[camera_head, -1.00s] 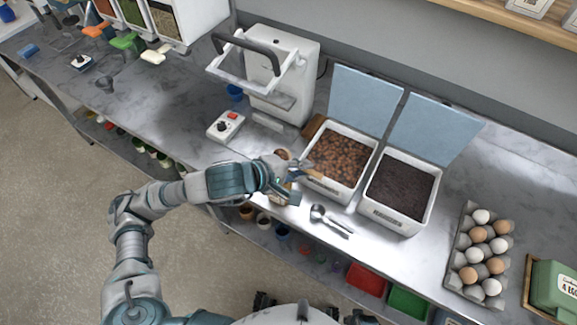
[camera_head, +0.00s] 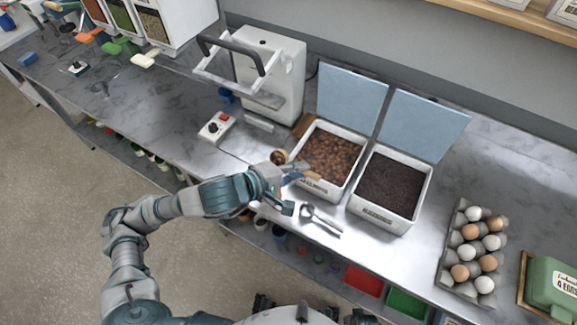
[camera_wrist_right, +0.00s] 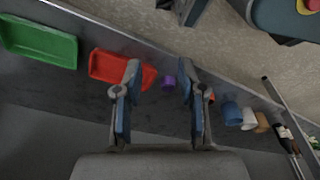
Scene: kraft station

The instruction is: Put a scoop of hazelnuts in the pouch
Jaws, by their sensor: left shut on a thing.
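My left gripper (camera_head: 293,188) is at the front left corner of the white bin of hazelnuts (camera_head: 332,152). It is shut on a tan-brown thing (camera_head: 279,157), whose round brown end shows behind the hand. A tan strip (camera_head: 312,177) shows beyond the fingertips. The hand hides the middle, so I cannot tell whether this is the pouch or a scoop. A metal scoop (camera_head: 308,211) lies on the counter in front of the bins. In the right wrist view my right gripper (camera_wrist_right: 158,80) is open and empty, pointing toward the lower shelf.
A bin of dark grains (camera_head: 391,183) stands right of the hazelnuts; both lids (camera_head: 352,98) are raised. A white press-like machine (camera_head: 268,75) and control box (camera_head: 215,127) are left. An egg tray (camera_head: 473,248) is right. Red (camera_wrist_right: 122,67) and green (camera_wrist_right: 38,42) trays sit on the lower shelf.

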